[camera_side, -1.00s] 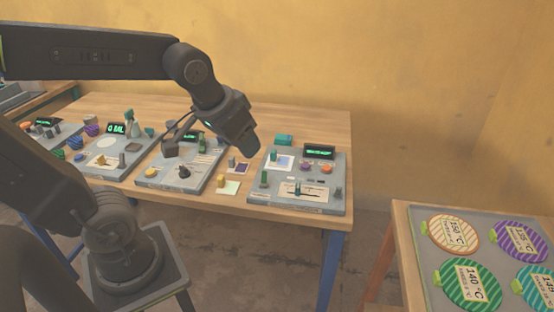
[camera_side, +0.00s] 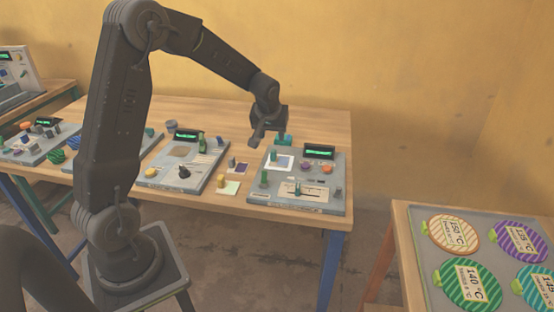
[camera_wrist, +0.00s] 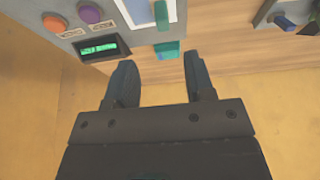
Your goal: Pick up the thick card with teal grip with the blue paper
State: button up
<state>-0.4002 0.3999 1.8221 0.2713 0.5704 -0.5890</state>
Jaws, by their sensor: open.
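A teal grip (camera_side: 284,139) stands at the back edge of the right-hand grey panel, beside a white-bordered blue paper (camera_side: 279,162). In the wrist view the teal grip (camera_wrist: 167,50) lies just ahead of my fingertips, at the near end of a pale piece. The blue paper (camera_wrist: 138,12) is partly cut off by the top edge there. How the grip joins the card is unclear. My gripper (camera_wrist: 161,68) is open and empty, its two fingers on either side of the grip's line but short of it. In the side view my gripper (camera_side: 268,136) hangs beside the teal grip and partly covers it.
The panel (camera_side: 317,206) carries a green-lit display (camera_side: 319,151), a purple knob (camera_side: 304,166), an orange knob (camera_side: 327,169) and a slider. A dark purple card (camera_side: 239,168) lies left of it. More panels stand further left. The table's back right corner is clear.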

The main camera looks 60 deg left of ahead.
aim_at(274, 151)
jog(key=x, duration=1)
jog(key=shift+s+a, duration=0.1)
jog(key=shift+a, duration=0.05)
jog(key=shift+c, duration=0.3)
grip_shut()
